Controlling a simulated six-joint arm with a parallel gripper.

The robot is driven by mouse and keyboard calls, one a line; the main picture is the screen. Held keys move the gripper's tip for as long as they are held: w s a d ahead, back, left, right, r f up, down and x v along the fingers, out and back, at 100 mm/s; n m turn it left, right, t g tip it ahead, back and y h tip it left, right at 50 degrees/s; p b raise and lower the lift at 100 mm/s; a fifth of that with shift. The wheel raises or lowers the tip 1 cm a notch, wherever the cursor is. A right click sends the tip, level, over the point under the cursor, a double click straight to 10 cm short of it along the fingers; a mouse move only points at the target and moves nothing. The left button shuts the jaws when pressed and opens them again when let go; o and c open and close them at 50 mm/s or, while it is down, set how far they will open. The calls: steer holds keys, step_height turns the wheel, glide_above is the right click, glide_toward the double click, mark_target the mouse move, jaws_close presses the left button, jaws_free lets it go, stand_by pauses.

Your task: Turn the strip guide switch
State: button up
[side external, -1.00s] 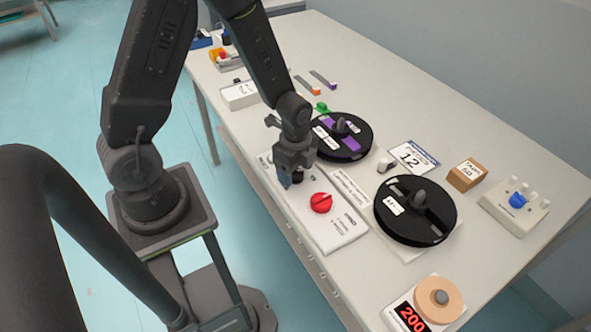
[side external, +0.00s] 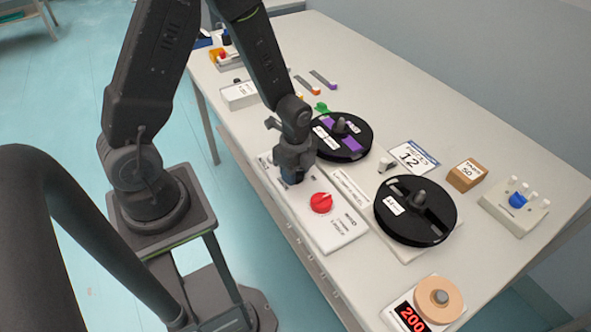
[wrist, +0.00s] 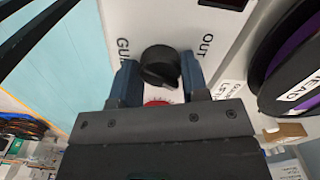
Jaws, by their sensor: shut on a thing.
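The strip guide switch is a black round knob (wrist: 160,66) on a white panel, seen in the wrist view. Lettering that reads "GUI..." and "OUT" is printed on the panel beside it. My gripper (wrist: 159,82) has its two blue-grey fingers on either side of the knob and is shut on it. In the side view my gripper (side external: 291,178) points down onto the white control panel (side external: 335,236), and its fingers hide the knob. A red knob (side external: 321,202) sits on the same panel close by; a bit of red shows behind the gripper in the wrist view.
A black reel with purple parts (side external: 352,153) stands just behind my gripper. A second black reel (side external: 428,231) is to the right. A card reading 12 (side external: 413,157), a brown box (side external: 466,175) and a box with a blue knob (side external: 517,200) are further right. A red display (side external: 410,317) is at the front.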

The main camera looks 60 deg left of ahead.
steer(key=shift+n, duration=0.4)
steer(key=n, duration=1.1)
stand_by(0.7)
steer(key=o, duration=0.9)
step_height(320, 180, up, 14)
steer(key=shift+f, duration=0.1)
steer(key=shift+d, duration=0.1)
